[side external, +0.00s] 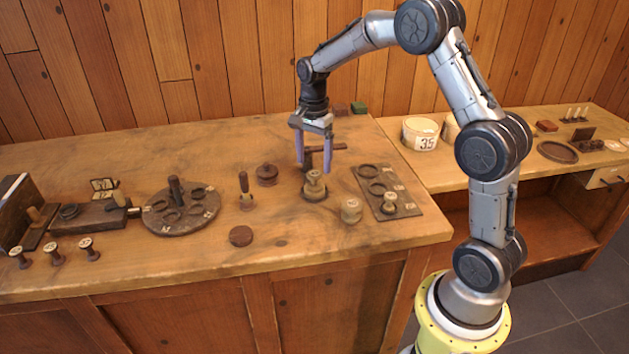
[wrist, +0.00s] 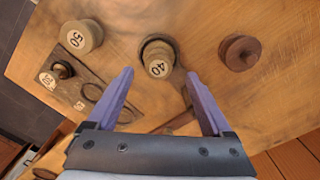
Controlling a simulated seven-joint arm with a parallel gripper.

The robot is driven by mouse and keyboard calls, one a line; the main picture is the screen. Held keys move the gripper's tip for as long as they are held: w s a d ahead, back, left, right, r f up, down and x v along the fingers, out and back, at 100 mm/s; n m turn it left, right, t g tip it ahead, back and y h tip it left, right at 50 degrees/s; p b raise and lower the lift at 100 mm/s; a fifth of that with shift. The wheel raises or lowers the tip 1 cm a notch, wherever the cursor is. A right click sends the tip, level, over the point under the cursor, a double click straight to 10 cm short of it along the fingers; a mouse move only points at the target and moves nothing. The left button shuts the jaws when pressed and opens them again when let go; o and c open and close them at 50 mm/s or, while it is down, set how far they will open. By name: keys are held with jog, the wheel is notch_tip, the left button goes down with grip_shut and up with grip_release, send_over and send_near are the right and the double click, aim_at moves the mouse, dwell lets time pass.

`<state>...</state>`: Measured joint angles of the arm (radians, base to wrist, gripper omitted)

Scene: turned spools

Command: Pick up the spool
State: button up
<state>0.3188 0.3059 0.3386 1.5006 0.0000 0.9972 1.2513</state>
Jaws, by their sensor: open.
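A pale wooden spool marked 40 (wrist: 158,65) stands upright on a dark round base; in the side view the spool (side external: 314,186) is below my gripper. My gripper (side external: 313,170) is open and empty, pointing down, with its fingertips at about the height of the spool's top or above; the exact gap is unclear. In the wrist view the spool lies between and beyond the fingertips (wrist: 159,76). Another spool, marked 50 (wrist: 80,38), stands on the bench (side external: 351,210).
A dark peg with a crossbar (side external: 322,150) stands close behind the 40 spool. A lidded brown pot (side external: 267,175), a handled tool (side external: 245,190) and a flat disc (side external: 241,236) are to its left. The bench front is mostly clear.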

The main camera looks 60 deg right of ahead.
aim_at(314, 173)
jog(key=shift+s+f, duration=0.1)
jog(key=shift+f, duration=2.85)
jog(key=shift+c, duration=0.3)
grip_shut()
jog(key=shift+r, duration=0.1)
